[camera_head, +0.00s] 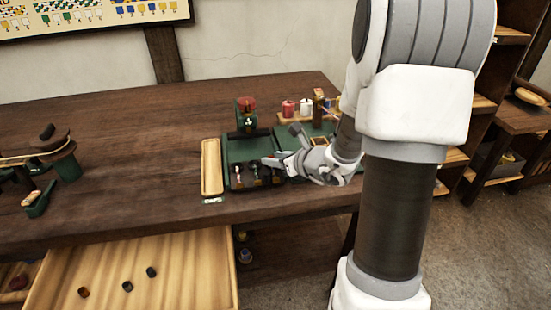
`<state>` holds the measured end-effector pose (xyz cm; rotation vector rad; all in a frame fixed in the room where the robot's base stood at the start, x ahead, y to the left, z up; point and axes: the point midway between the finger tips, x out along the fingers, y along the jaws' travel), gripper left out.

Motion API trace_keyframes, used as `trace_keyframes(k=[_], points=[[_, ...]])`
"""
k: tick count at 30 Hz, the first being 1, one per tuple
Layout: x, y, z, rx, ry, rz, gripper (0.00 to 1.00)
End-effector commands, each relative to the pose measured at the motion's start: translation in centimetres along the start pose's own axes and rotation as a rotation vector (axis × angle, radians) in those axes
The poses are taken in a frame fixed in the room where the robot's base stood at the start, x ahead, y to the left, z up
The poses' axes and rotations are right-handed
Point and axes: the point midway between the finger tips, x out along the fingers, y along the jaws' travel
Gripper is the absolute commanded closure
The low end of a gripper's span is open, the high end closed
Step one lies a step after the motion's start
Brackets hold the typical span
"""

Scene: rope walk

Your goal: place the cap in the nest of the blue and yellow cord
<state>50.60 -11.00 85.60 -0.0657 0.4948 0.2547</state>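My gripper (282,158) reaches in from the right, low over the green board (240,150) on the bench. Its fingers are small and partly merge with dark parts behind them, so I cannot tell whether they are open or hold anything. Several dark holders with small coloured spots (252,174) stand in a row along the board's front edge, left of and below the fingers. I cannot make out which one has blue and yellow cord. Small dark cylinders that may be caps (127,286) lie in the open drawer (185,272).
A pale wooden tray (211,167) lies left of the board. A dark post with a red top (246,114) stands at its back. Red and white spools (288,109) stand behind. A cord-wound wooden device (58,155) is at the left. The bench between is clear.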

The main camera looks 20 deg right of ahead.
Motion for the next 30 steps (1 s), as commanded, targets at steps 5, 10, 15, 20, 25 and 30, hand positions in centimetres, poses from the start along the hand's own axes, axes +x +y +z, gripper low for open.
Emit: trace_keyframes(k=[5,10,15,20,25,30], points=[[0.0,0.0,0.0,0.000,0.000,0.000,0.47],[0.0,0.0,0.1,0.000,0.000,0.000,0.47],[-0.4,0.0,0.8,0.000,0.000,-0.001,0.47],[-2.5,-0.1,1.4,0.000,0.000,-0.005,0.47],[-6.7,-0.1,1.4,0.000,-0.002,-0.005,0.47],[-10.1,-0.1,1.3,0.000,-0.001,-0.004,0.47]])
